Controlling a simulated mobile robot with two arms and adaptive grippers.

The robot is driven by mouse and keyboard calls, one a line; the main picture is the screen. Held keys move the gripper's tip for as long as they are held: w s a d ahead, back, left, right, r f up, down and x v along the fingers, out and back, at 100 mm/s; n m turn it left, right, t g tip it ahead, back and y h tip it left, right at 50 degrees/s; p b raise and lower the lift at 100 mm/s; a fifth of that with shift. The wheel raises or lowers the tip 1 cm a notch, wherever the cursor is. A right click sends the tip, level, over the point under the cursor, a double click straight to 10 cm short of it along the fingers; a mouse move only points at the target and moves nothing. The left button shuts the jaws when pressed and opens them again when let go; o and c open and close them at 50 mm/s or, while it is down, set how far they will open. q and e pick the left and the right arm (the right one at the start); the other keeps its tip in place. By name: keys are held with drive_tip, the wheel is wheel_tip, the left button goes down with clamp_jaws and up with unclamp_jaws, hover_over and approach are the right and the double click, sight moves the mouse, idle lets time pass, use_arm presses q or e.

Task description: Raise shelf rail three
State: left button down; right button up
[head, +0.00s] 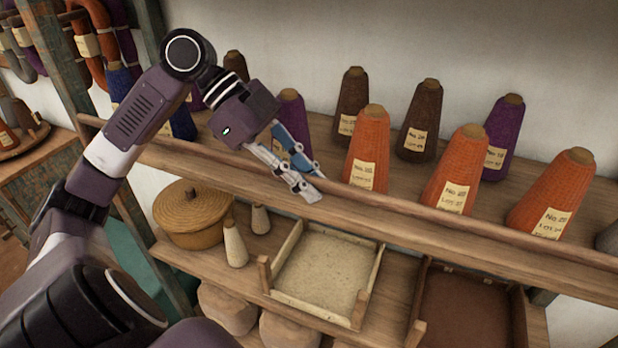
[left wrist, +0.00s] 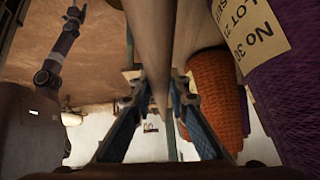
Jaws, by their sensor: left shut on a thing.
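The shelf rail (head: 480,230) is a long wooden bar along the front edge of the upper shelf, in front of the yarn cones. My left gripper (head: 312,192) reaches down to it from above, near the middle of the head view. Its fingers are shut on the rail. In the left wrist view the rail (left wrist: 158,50) runs between the two fingers (left wrist: 160,95). The exact finger contact is partly hidden. Another arm of mine shows small at the upper left of the wrist view; the state of its gripper is too small to tell.
Orange (head: 368,150), brown (head: 419,120) and purple (head: 502,137) cones stand close behind the rail. The lower shelf holds a round lidded basket (head: 192,212), two small pale cones and a shallow tray (head: 369,290). A dark tray stands at its right.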

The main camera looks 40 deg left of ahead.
sight(261, 164)
use_arm(q)
drive_tip(key=c, duration=1.9)
unclamp_jaws()
drive_tip(key=shift+c, duration=0.2)
drive_tip(key=shift+o, duration=0.6)
drive_tip(key=shift+w, duration=0.1)
use_arm(e)
drive_tip(key=shift+w+a, duration=0.1)
drive_tip(key=shift+a, duration=0.2)
drive_tip(key=shift+a, duration=0.1)
use_arm(q)
drive_tip(key=shift+a, duration=0.1)
drive_tip(key=shift+a+r, duration=0.15)
drive_tip(key=shift+r, duration=0.1)
drive_tip(key=v, duration=1.1)
drive_tip(key=shift+a+r, duration=0.1)
drive_tip(key=shift+r, duration=0.05)
use_arm(e)
drive_tip(key=shift+d, duration=0.2)
